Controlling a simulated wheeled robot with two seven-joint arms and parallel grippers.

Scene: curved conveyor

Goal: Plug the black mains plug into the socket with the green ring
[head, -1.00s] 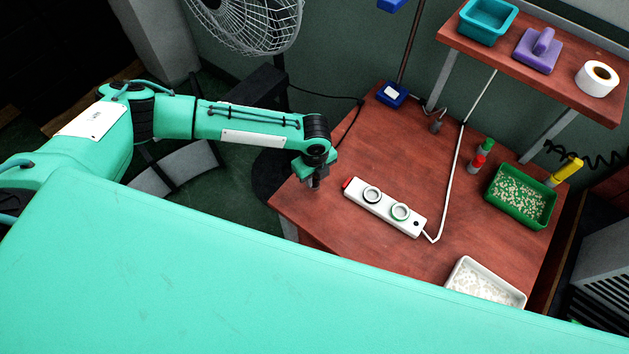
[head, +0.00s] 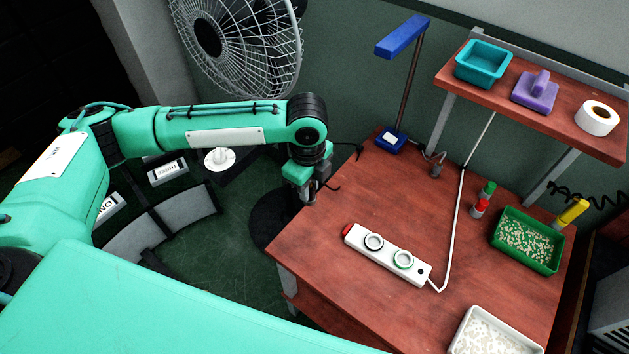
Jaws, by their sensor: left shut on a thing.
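A white power strip (head: 388,268) lies on the red-brown table. Its socket with the green ring (head: 403,260) is on the right, and a socket with a dark ring (head: 373,242) is on the left. Both look empty. My left gripper (head: 309,196) points down near the table's left edge, left of and above the strip. It is shut on the black mains plug, which is mostly hidden by the fingers. A short piece of black cable shows beside the gripper. My right gripper is not in view.
A red switch marks the strip's left end; its white cable runs up the table. A blue lamp (head: 391,140), a green tray (head: 527,241), a white tray (head: 492,331) and small bottles stand around. A shelf (head: 530,102) overhangs the back right. The table's front left is clear.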

